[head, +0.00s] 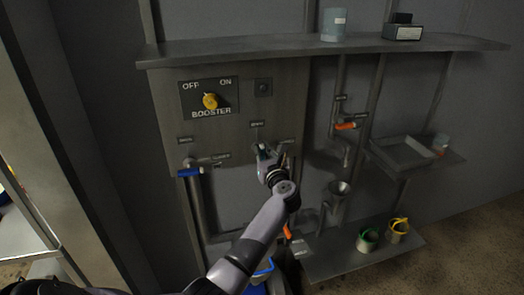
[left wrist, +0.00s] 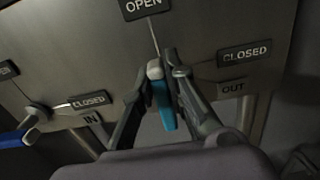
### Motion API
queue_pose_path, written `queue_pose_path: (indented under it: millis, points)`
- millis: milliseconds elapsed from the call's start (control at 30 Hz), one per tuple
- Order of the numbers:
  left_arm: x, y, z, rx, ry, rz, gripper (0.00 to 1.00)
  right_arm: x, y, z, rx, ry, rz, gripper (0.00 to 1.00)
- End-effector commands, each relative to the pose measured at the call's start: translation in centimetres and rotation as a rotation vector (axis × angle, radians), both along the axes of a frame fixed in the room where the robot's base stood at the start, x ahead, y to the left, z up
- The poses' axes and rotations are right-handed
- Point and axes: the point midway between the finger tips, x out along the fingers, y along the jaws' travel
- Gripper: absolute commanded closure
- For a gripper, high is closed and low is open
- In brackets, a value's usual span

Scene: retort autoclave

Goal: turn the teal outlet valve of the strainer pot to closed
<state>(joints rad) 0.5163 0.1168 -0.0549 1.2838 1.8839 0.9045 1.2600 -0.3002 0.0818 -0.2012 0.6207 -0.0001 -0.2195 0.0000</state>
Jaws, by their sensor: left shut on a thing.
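The teal outlet valve handle (left wrist: 164,105) shows in the left wrist view, with its grey hub (left wrist: 155,70) below the OPEN plate (left wrist: 144,6). A CLOSED plate (left wrist: 245,52) and an OUT plate (left wrist: 237,87) are to its right. A thin pale line runs from the OPEN plate down to the hub. My left gripper (left wrist: 163,92) is shut on the teal handle, one finger on each side. In the head view my left gripper (head: 268,160) is at the panel's right part and largely hides the valve. My right gripper is not in view.
A blue-handled inlet valve (head: 189,172) is to the left, below the yellow BOOSTER knob (head: 210,101). A shelf (head: 230,48) juts out above.

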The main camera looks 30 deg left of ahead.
Motion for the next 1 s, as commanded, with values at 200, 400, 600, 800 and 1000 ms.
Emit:
queue_pose_path:
  millis: [200,400,600,800,1000]
  points:
    - [0.2,-0.2,0.1,0.064,0.08,-0.001,1.0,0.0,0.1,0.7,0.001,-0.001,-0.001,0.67]
    - [0.4,-0.4,0.0,0.17,0.205,0.0,1.0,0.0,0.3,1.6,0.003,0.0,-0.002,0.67]
    - [0.7,-0.6,0.0,0.294,0.35,-0.001,1.0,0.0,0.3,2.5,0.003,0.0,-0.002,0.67]
    - [1.0,-0.9,-0.2,0.419,0.494,-0.002,1.0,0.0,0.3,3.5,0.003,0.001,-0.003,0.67]
    - [1.2,-1.0,-0.5,0.543,0.638,-0.003,1.0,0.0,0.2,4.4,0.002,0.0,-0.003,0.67]
